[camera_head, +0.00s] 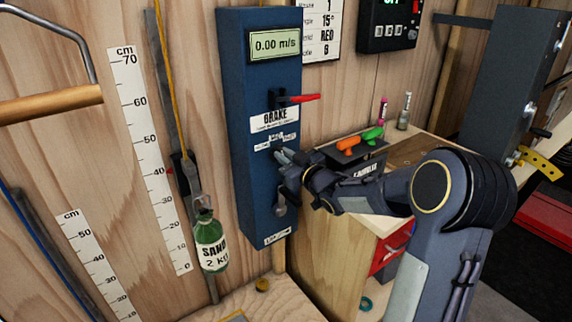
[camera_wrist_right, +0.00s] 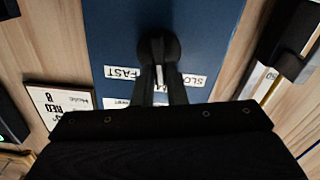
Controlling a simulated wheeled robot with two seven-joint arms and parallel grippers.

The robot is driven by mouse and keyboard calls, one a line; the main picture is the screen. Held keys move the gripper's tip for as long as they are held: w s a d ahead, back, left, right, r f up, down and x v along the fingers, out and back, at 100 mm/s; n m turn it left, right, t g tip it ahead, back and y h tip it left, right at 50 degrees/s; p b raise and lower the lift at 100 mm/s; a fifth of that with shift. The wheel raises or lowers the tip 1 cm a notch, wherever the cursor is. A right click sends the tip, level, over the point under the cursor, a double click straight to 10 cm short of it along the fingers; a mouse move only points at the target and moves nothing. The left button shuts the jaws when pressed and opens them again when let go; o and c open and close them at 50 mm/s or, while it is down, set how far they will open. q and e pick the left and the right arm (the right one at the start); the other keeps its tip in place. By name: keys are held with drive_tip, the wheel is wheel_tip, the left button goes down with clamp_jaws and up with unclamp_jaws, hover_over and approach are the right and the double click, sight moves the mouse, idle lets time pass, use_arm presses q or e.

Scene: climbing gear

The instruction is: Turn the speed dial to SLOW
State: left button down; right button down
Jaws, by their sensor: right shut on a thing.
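The speed dial is a round black knob (camera_wrist_right: 157,47) on the blue brake box (camera_head: 258,85), which also shows in the right wrist view (camera_wrist_right: 105,30). In the wrist view a FAST label (camera_wrist_right: 123,73) is left of it and a SLOW label (camera_wrist_right: 196,79), partly covered, is right of it. A white mark (camera_wrist_right: 159,75) shows between the fingers, between the two labels. My right gripper (camera_head: 282,157) is shut on the dial; its fingers (camera_wrist_right: 160,80) reach the knob in the wrist view. In the head view the gripper largely hides the dial. My left gripper is not in view.
The box has a display (camera_head: 274,43) reading 0.00 m/s, a red brake lever (camera_head: 302,98) above my gripper and a metal crank (camera_head: 281,200) below. A green sand bottle (camera_head: 211,240) hangs to the left. A workbench with orange and green handles (camera_head: 349,143) stands right, behind my arm.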

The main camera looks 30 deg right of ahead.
drive_tip(key=shift+a+f+n+b, duration=0.15)
drive_tip(key=shift+a+n+b, duration=0.05)
drive_tip(key=shift+n+b, duration=1.5)
drive_tip(key=shift+a+f+n+b, duration=0.15)
drive_tip(key=shift+n+b, duration=1.35)
drive_tip(key=shift+b, duration=0.35)
drive_tip(key=c, duration=1.5)
unclamp_jaws()
drive_tip(key=shift+o, duration=0.2)
drive_tip(key=s, duration=0.8)
drive_tip(key=shift+d, duration=0.3)
